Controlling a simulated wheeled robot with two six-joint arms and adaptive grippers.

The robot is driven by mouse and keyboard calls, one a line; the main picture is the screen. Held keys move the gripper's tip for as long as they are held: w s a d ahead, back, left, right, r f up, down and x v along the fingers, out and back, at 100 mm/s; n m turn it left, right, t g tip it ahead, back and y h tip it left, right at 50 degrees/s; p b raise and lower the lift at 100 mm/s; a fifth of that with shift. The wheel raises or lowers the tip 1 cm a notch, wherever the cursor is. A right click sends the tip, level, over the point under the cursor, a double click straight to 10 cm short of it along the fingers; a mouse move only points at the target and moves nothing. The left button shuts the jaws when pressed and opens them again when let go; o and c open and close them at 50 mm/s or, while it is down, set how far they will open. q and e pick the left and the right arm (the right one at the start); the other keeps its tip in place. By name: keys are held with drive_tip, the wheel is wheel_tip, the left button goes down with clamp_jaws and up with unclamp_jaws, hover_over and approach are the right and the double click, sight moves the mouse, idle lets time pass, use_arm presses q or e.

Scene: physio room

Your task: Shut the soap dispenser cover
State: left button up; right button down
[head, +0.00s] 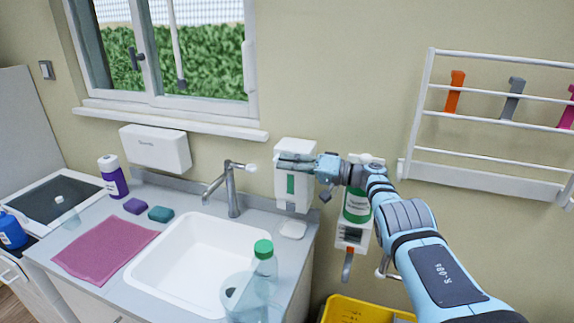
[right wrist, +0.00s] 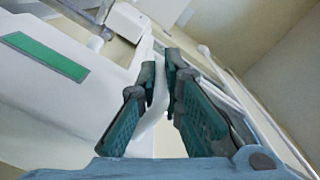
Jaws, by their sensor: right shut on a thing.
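The white soap dispenser (head: 301,201) is fixed to the wall right of the tap, with a green strip on its front. Its cover (head: 281,187) shows below my fingers; how far it stands open is hard to tell. In the right wrist view the cover with the green strip (right wrist: 45,55) fills the left side. My right gripper (head: 288,161) reaches across the dispenser's upper part from the right. In the right wrist view its fingers (right wrist: 162,75) are closed on a thin white edge, which seems to be the cover's. My left gripper is not in view.
A green-labelled bottle (head: 356,204) hangs in a wall holder behind my right arm. A tap (head: 232,190) and white sink (head: 190,262) lie to the left. A clear bottle (head: 264,272) stands in front. A wall rack (head: 480,180) is at right, a yellow bin (head: 350,310) below.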

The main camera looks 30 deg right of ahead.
drive_tip(key=shift+r, duration=0.2)
drive_tip(key=c, duration=1.9)
unclamp_jaws()
drive_tip(key=shift+o, duration=1)
drive_tip(key=shift+w+d+f, duration=0.1)
drive_tip(key=shift+d, duration=0.05)
drive_tip(key=shift+s, duration=0.2)
drive_tip(key=v, duration=1.1)
drive_tip(key=shift+s+d, duration=0.2)
drive_tip(key=shift+s, duration=0.1)
